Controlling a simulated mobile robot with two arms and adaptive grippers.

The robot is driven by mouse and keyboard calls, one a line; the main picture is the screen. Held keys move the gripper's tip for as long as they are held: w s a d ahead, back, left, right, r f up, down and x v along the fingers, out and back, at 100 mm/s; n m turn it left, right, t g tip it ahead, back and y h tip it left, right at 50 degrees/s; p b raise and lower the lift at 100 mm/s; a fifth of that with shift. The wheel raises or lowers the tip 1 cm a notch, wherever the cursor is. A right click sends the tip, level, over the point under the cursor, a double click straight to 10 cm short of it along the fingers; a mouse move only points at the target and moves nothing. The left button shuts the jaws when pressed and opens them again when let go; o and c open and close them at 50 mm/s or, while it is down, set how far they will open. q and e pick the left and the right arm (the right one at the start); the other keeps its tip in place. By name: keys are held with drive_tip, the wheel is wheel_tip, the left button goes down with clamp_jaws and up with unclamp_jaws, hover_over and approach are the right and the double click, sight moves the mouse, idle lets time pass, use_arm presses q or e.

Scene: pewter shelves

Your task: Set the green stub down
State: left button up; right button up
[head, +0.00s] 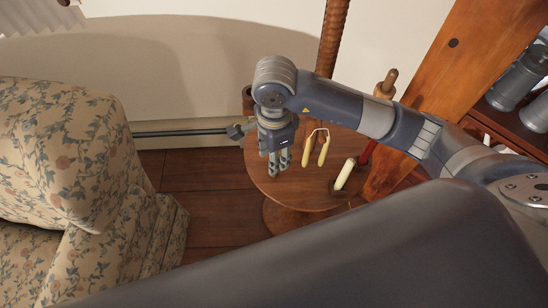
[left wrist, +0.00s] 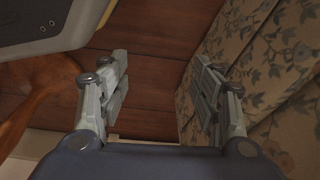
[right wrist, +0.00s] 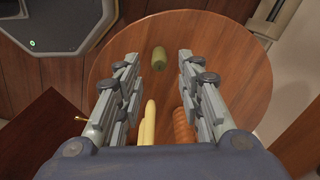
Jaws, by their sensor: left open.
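The green stub (right wrist: 159,59) is a short, dull green cylinder on the round wooden table in the right wrist view. It lies just beyond the fingertips, with clear wood around it. My right gripper (right wrist: 158,75) is open above the table, with nothing between its fingers. In the head view my right gripper (head: 279,173) points down over the table's left part; I cannot make out the stub there. My left gripper (left wrist: 162,75) is open and empty, over the wooden floor, and is outside the head view.
The round table (head: 295,197) also bears a yellow two-handled thing (head: 308,150) and a pale cylinder (head: 345,173). A brown ridged thing (right wrist: 183,125) shows near the right fingers. A floral armchair (head: 70,160) stands left. A wooden post (head: 470,50) rises at right.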

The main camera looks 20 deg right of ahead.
drive_tip(key=shift+r, duration=2.3)
